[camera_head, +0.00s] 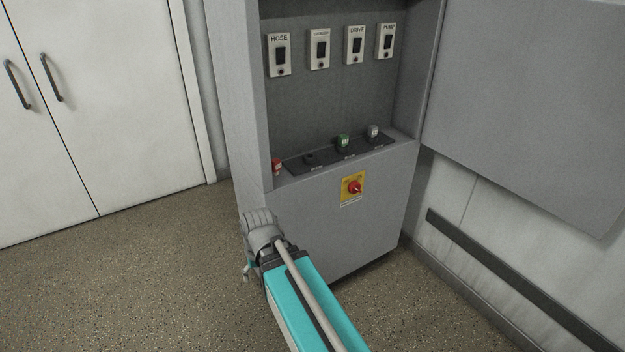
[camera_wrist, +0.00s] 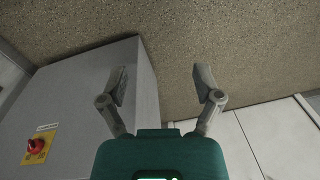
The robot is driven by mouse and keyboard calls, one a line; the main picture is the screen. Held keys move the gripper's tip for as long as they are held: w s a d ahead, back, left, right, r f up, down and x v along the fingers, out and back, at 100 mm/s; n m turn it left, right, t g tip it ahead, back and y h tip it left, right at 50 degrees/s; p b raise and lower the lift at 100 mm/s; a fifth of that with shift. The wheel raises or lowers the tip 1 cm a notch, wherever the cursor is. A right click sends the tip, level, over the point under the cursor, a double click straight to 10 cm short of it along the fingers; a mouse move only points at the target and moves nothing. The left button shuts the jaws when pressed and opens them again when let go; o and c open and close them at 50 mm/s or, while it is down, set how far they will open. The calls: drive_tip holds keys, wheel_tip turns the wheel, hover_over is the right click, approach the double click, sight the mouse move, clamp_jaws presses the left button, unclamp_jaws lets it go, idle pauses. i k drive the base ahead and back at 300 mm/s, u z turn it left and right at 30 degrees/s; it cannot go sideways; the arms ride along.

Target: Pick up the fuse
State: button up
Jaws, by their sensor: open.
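Three small fuse-like pieces are on the cabinet ledge in the head view. A green fuse (camera_head: 343,142) and a grey fuse (camera_head: 373,132) stand in the dark socket strip (camera_head: 328,155). An empty-looking socket (camera_head: 310,158) is left of the green one. My gripper (camera_wrist: 160,82) is open and empty in the wrist view, with floor and the cabinet's edge beyond its fingers. In the head view my arm's end is low in front of the cabinet, below the ledge. No fuse shows in the wrist view.
The grey cabinet (camera_head: 330,225) has a yellow plate with a red rotary switch (camera_head: 354,187) on its front; this switch also shows in the wrist view (camera_wrist: 36,146). Several labelled switches line its back panel (camera_head: 330,90). White double doors (camera_head: 100,110) are left. Floor (camera_head: 120,270) is clear there.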

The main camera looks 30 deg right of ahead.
sight(342, 139)
drive_tip(key=k, duration=1.05)
drive_tip(key=z, duration=1.15)
drive_tip(key=i, duration=1.65)
drive_tip(key=u, duration=0.05)
